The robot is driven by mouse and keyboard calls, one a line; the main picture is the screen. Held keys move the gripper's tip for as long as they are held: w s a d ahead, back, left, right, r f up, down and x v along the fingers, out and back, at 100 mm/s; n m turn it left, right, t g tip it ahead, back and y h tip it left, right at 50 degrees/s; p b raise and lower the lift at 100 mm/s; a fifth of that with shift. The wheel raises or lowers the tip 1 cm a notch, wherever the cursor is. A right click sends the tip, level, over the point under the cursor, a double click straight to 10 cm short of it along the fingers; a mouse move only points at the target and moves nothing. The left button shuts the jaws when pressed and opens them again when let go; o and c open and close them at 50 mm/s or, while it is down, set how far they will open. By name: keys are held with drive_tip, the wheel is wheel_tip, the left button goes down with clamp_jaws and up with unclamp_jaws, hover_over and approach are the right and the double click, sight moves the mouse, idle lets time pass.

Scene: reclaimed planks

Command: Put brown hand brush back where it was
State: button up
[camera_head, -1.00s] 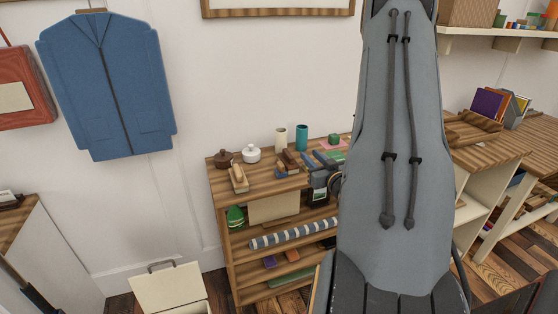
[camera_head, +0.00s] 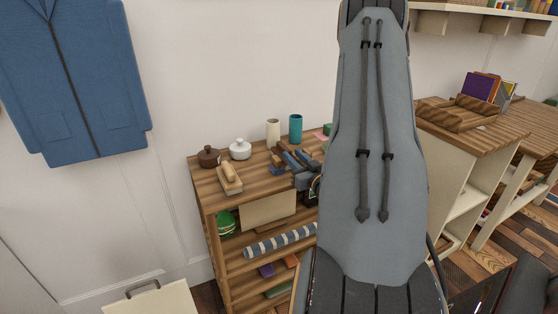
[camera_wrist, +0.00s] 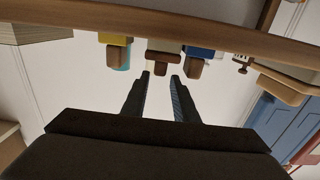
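A brown-handled hand brush (camera_head: 230,174) with a pale block lies on the left front of the wooden shelf's top (camera_head: 210,195). It also shows at the right of the wrist view (camera_wrist: 283,88), which is upside down. My gripper (camera_head: 296,160) is over the right part of the shelf top. In the wrist view its two dark fingers (camera_wrist: 161,76) are apart with nothing clear between them. A dark brown handle end (camera_wrist: 163,58) lies just ahead of the fingertips. My arm hides the shelf's right end.
A brown pot (camera_head: 208,157), a white pot (camera_head: 240,149), a cream cylinder (camera_head: 273,132) and a teal cylinder (camera_head: 295,128) stand behind. A striped roll (camera_head: 280,241) lies on a lower shelf. A pale lidded box (camera_head: 150,302) is on the floor, left.

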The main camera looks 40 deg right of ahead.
sight(284, 146)
drive_tip(key=shift+p+x, duration=0.3)
drive_tip(key=shift+x, duration=1.5)
drive_tip(key=shift+p+x, duration=0.6)
drive_tip(key=shift+x, duration=1.7)
drive_tip(key=shift+f, duration=0.2)
clamp_jaws()
